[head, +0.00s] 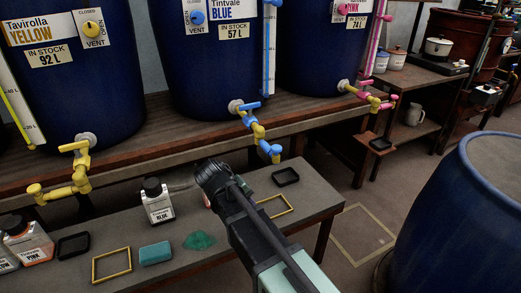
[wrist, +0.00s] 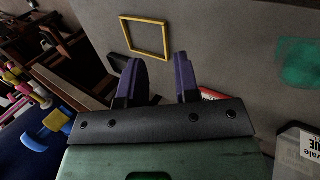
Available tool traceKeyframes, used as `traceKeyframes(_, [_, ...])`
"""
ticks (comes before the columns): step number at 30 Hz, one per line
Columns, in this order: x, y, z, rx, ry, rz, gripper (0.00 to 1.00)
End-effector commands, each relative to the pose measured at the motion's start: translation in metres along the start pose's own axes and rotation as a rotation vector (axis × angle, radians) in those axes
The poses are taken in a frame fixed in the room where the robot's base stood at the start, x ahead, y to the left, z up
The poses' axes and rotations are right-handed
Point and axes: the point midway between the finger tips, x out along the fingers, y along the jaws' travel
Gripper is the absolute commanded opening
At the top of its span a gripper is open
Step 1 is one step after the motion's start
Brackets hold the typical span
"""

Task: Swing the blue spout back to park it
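The blue spout (head: 258,132) hangs on the front of the blue vat (head: 215,70). The blue parts of the spout (wrist: 57,121) show at the left edge of the wrist view, outside the fingers.
A blue-labelled bottle (head: 158,203) stands left of my gripper. A bottle with red on it is mostly hidden behind the gripper. A yellow frame (head: 262,215), black tray (head: 286,176), sponge (head: 155,253) and green cloth (head: 199,241) lie on the bench. Yellow (head: 72,180) and pink (head: 368,95) spouts flank the blue one.

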Motion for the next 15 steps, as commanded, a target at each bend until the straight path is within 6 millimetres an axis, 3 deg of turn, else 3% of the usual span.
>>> traceKeyframes(1, [-0.030, -0.008, -0.046, -0.038, 0.015, 0.153, 0.22])
traceKeyframes(3, [-0.068, -0.008, -0.082, -0.045, 0.029, 0.389, 0.11])
traceKeyframes(6, [-0.106, 0.009, -0.108, 0.005, 0.026, 0.652, 0.00])
traceKeyframes(9, [-0.121, 0.029, -0.109, 0.057, 0.009, 0.795, 0.00])
traceKeyframes(15, [-0.124, 0.035, -0.103, 0.079, -0.002, 0.833, 0.00])
